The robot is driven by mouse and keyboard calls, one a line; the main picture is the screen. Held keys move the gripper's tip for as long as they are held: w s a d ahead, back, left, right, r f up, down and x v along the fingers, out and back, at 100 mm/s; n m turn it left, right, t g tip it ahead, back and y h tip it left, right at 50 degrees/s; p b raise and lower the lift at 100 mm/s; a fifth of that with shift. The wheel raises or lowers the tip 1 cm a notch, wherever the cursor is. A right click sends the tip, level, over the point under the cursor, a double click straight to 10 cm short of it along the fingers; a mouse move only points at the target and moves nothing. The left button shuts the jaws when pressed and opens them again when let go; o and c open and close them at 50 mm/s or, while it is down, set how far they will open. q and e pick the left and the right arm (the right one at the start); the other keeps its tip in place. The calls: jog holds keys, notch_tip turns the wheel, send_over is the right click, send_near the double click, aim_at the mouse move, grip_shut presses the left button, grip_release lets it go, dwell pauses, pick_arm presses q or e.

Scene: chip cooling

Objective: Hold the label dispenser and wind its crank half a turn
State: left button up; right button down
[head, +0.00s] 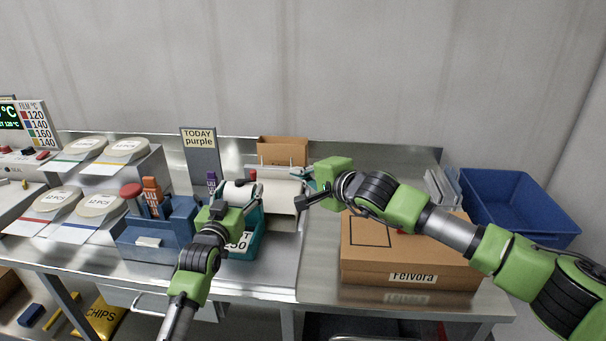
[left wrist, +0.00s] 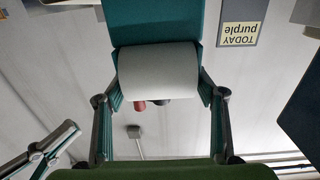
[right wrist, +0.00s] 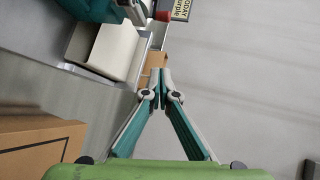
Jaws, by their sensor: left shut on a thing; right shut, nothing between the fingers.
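The label dispenser is a teal body (head: 257,243) with a white roll (head: 241,192) on top, on the metal bench. My left gripper (head: 238,202) is shut on the dispenser. In the left wrist view the fingers of my left gripper (left wrist: 160,92) lie on either side of the white roll (left wrist: 158,70), with the teal body (left wrist: 150,22) beyond. My right gripper (head: 301,171) is shut and empty, in the air to the right of the dispenser. In the right wrist view its fingertips (right wrist: 160,75) meet. I cannot make out the crank clearly.
A cardboard box (head: 410,258) marked Felvora and a blue bin (head: 525,205) stand to the right. A blue holder (head: 150,242) with tools stands left of the dispenser. A grey sign (head: 203,165) and a small brown box (head: 282,149) are behind. A white panel (head: 285,198) is beside the dispenser.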

aim_at(253, 171)
jog(key=c, duration=2.6)
grip_release()
jog(key=shift+s+d+r, duration=0.1)
jog(key=shift+s+d, duration=0.05)
jog(key=shift+d, duration=0.2)
jog(key=shift+c, duration=0.2)
jog(key=o, duration=0.6)
jog(key=shift+s+r, duration=0.1)
jog(key=shift+s, duration=0.05)
jog(key=s+a+r+m+g+y, duration=0.2)
jog(key=s+a+r+m+y, duration=0.3)
jog(key=a, duration=0.3)
jog(key=s+a+r+m+t+y, duration=0.1)
jog(key=a+r+m+t+y, duration=0.15)
jog(key=r+m, duration=0.7)
jog(key=s+a+r+m+t+y, duration=0.15)
jog(key=r+m+t, duration=0.35)
jog(key=m, duration=0.7)
jog(key=w+d+f+m+t+h, duration=0.1)
jog(key=w+d+f+m+h, duration=0.3)
jog(key=m, duration=0.7)
jog(key=w+m+t+h, duration=0.1)
jog(key=m+t+h, duration=0.1)
jog(key=m+h, duration=0.65)
notch_tip(253, 171, down, 14)
jog(key=s+a+m+g+h, duration=0.25)
jog(key=m+g, duration=0.45)
jog(key=m, duration=0.6)
jog(key=shift+y, duration=0.4)
jog(key=shift+x, duration=5.55)
